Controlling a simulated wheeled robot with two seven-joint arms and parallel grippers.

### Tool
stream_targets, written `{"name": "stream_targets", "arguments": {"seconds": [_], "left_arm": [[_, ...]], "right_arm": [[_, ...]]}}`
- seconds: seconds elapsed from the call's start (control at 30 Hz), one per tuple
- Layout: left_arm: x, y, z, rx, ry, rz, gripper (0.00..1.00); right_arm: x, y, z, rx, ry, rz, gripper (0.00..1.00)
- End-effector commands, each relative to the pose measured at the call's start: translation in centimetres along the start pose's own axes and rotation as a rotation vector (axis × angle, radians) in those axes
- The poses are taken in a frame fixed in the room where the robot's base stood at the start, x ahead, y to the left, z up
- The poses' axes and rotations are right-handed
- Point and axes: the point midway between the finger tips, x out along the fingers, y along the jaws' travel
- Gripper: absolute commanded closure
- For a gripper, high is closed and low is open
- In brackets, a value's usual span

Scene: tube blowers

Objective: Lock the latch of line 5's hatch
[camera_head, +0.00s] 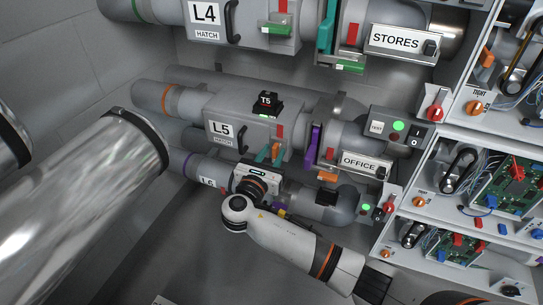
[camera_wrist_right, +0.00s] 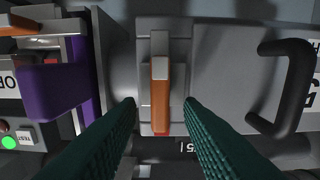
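Line 5's hatch (camera_head: 250,127) is the grey box marked L5 on the middle pipe. Its latch has an orange lever (camera_wrist_right: 160,108) with a grey end, set on a grey plate; the lever also shows in the head view (camera_head: 277,151). My right gripper (camera_wrist_right: 160,105) is open, in front of the latch. Its teal fingers lie on either side of the orange lever, with a gap to each. In the head view my right gripper (camera_head: 268,160) partly covers the hatch's lower edge. My left gripper is out of view.
A black handle (camera_wrist_right: 290,87) stands beside the latch on the hatch. A purple lever (camera_head: 314,143) is on its other side. A black T5 box (camera_head: 267,102) sits on top of the pipe. Line 4's pipe runs above and line 6's below. Open electronics shelves (camera_head: 480,170) stand at right.

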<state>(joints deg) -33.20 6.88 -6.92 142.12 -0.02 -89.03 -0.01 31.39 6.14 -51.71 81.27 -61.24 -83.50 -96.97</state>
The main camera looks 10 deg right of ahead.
Motion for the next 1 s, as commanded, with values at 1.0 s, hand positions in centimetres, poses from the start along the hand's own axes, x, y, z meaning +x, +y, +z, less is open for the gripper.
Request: {"name": "stream_targets", "arguments": {"seconds": [1.0], "left_arm": [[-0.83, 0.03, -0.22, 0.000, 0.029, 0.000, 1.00]], "right_arm": [[-0.05, 0.30, -0.06, 0.193, -0.003, 0.002, 1.00]]}}
